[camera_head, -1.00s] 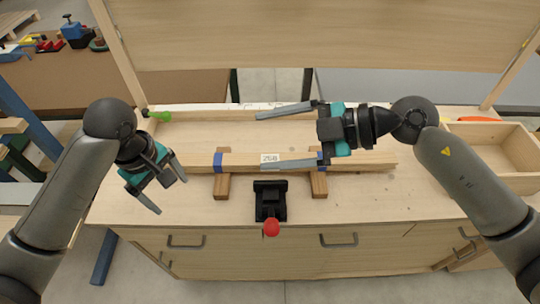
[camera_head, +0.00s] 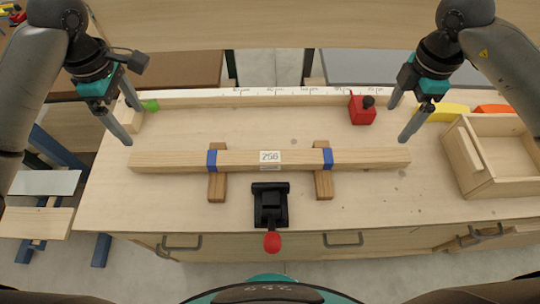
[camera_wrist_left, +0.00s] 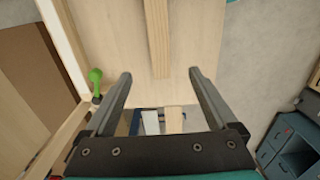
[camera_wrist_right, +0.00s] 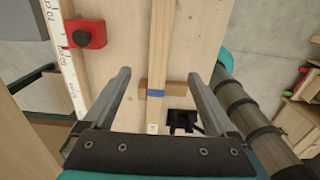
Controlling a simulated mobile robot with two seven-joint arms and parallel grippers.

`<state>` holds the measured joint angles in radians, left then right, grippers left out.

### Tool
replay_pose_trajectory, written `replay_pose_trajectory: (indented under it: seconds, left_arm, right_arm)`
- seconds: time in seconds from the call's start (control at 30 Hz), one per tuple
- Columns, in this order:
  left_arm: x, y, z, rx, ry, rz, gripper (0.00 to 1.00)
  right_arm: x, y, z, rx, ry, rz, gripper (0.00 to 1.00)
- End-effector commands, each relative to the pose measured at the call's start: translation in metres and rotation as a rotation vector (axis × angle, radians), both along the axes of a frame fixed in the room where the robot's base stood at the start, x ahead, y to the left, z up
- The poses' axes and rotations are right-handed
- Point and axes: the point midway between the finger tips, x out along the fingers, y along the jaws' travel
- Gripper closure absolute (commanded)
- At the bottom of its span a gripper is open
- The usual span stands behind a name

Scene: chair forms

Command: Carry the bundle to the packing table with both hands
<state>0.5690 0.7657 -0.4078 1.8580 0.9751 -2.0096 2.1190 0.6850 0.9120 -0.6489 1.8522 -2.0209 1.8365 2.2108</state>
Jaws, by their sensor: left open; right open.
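The bundle (camera_head: 290,157) is a long pale wooden bar shape with two blue bands and a label reading 256. It lies across two brown wooden blocks (camera_head: 217,187) on the workbench (camera_head: 130,205). My left gripper (camera_head: 136,123) is open and empty, above the bundle's left end; that end also shows in the left wrist view (camera_wrist_left: 157,40). My right gripper (camera_head: 401,122) is open and empty, above and just behind the bundle's right end. The right wrist view shows the bundle (camera_wrist_right: 160,50) between the fingers' lines. I cannot identify the packing table for certain.
A black clamp (camera_head: 270,205) with a red knob stands in front of the bundle. A ruled strip (camera_head: 250,97) runs along the back, with a red block (camera_head: 362,112) at its right. A wooden tray (camera_head: 515,182) stands at the right. A green item (camera_head: 151,105) is at back left.

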Motion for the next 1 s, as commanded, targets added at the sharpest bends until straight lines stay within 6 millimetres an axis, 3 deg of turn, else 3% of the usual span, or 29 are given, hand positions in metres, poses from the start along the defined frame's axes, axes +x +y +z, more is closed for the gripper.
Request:
replay_pose_trajectory:
  seconds: [0.17, 0.8, 1.0]
  left_arm:
    - [-0.001, -0.001, -0.014, -0.001, 0.004, -0.001, 0.09]
    - [-0.001, 0.000, -0.131, 0.000, 0.002, -0.001, 0.09]
    - [0.000, -0.001, -0.149, -0.001, 0.000, -0.002, 0.09]
  right_arm:
    - [0.000, 0.001, -0.013, 0.002, 0.002, 0.001, 0.09]
    - [-0.001, 0.001, -0.131, 0.003, 0.002, 0.002, 0.09]
    - [0.000, 0.001, -0.149, 0.003, 0.001, 0.001, 0.09]
